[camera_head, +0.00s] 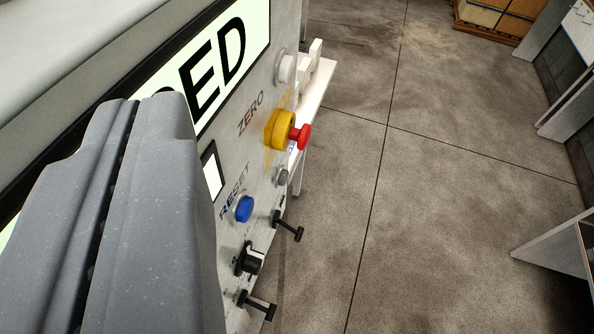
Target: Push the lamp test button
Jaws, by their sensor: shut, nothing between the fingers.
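No label reading lamp test is legible in the head camera view, so I cannot tell which button it is. The panel (262,115) has a white button (287,68) near the word ZERO, a blue button (243,208) by the word RESET, and a small grey button (282,176) whose label I cannot read. My gripper (132,108) is large and grey at the left, its two fingers shut together with nothing between them. It is in front of the panel and hides part of the display and the panel's lower left.
A red emergency stop (302,136) on a yellow base sticks out of the panel. Below are a black rotary knob (249,260) and two black levers (288,228) (262,306). A white shelf (314,95) stands behind. Open concrete floor lies to the right.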

